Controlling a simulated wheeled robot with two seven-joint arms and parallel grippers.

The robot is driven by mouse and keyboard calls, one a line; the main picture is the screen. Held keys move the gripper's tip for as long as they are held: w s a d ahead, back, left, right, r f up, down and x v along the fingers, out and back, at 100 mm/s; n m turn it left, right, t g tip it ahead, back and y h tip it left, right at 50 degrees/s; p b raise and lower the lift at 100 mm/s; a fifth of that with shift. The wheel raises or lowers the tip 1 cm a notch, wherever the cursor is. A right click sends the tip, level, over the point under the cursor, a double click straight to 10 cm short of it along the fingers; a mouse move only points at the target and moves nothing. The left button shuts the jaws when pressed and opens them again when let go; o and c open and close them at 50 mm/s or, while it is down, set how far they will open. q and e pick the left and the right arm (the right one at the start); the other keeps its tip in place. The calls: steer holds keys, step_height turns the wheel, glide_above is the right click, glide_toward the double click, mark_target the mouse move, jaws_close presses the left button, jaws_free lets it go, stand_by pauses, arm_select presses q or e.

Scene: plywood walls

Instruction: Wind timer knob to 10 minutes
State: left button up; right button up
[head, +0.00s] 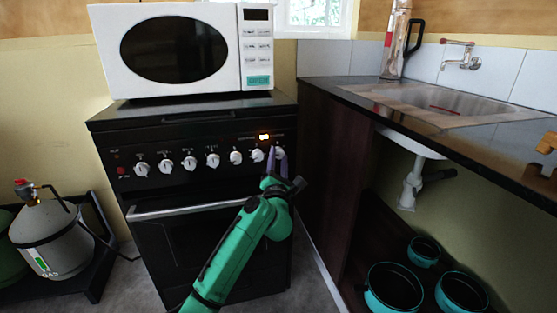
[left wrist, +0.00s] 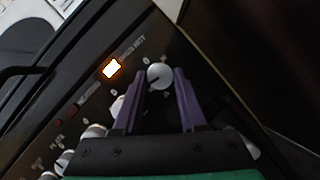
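The control panel (head: 205,157) on the front of the black cooker has a row of white round knobs. The rightmost knob (head: 280,152) shows between the purple fingers of my left gripper (head: 277,162). In the left wrist view the same white knob (left wrist: 160,75), with a dark pointer mark, lies between the two fingertips (left wrist: 162,78). The fingers are apart, one on each side of it; I cannot tell if they touch it. The scale marks around it are too small to read. My right gripper is not in view.
An orange lamp (head: 264,137) glows above the knobs. A white microwave (head: 185,48) stands on the cooker (head: 110,119). The oven handle (head: 180,210) runs below the panel. A dark cabinet side (head: 322,170) and sink counter (head: 500,140) stand close on the right.

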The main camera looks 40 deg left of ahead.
arm_select(q)
jaws_close()
steer(key=shift+f, duration=0.1)
stand_by(0.8)
steer(key=o, duration=0.7)
jaws_free()
steer(key=shift+o, duration=0.2)
steer(key=shift+d, duration=0.1)
steer(key=v, duration=1.4)
steer(key=shift+s, duration=0.25)
steer(key=shift+f, duration=0.1)
